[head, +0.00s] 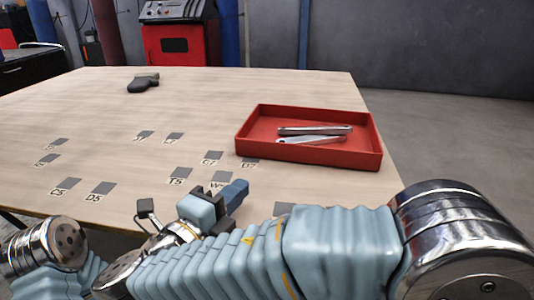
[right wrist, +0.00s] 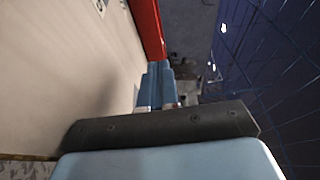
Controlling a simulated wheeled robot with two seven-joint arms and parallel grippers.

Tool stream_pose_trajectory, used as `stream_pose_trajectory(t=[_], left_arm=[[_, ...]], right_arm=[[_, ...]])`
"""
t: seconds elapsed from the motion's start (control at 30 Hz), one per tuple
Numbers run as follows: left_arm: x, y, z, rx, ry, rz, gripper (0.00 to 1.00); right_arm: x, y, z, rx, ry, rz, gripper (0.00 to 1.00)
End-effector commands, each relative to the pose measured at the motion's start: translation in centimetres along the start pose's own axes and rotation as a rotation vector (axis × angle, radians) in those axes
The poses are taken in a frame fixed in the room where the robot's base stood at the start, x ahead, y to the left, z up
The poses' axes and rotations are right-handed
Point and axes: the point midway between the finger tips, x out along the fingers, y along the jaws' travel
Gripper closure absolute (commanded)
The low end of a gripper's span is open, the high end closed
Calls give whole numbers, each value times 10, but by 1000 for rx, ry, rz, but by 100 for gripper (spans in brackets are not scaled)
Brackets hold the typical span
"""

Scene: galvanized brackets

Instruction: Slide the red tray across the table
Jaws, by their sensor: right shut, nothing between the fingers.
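The red tray (head: 330,158) lies on the wooden table near its right edge in the head view. Two silver metal pieces (head: 313,130) lie in it. Its red wall also shows at the top of the right wrist view (right wrist: 148,28). My right gripper (head: 240,187) is shut and empty, just in front of the tray's near left corner, and looks apart from it in the head view. In the right wrist view the blue fingers (right wrist: 159,72) are together, with their tips close to the red wall; contact cannot be told. My left gripper is out of view.
A dark hand tool (head: 143,83) lies at the table's back left. Several small grey labelled squares (head: 103,188) mark the front of the table (head: 230,95). A red and grey machine (head: 180,35) stands behind.

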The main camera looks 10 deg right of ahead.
Motion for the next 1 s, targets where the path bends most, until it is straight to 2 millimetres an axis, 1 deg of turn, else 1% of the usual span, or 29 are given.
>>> stream_pose_trajectory(t=[0.03, 0.4, 0.57, 0.6, 0.7, 0.8, 1.0], left_arm=[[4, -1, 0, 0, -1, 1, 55], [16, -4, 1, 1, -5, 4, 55], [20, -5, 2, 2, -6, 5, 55], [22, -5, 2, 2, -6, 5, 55], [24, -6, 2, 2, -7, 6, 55], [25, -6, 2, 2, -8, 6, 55], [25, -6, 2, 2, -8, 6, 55]], right_arm=[[12, 2, -1, 1, 4, 0, 100], [94, 2, -1, 1, 5, 1, 100], [127, 2, -1, 1, 4, 1, 100], [132, 2, 4, 1, 3, 1, 100], [142, 2, 15, 0, 2, 1, 100], [149, 1, 22, 1, 2, 1, 100], [154, 0, 28, 0, 0, 1, 100]])
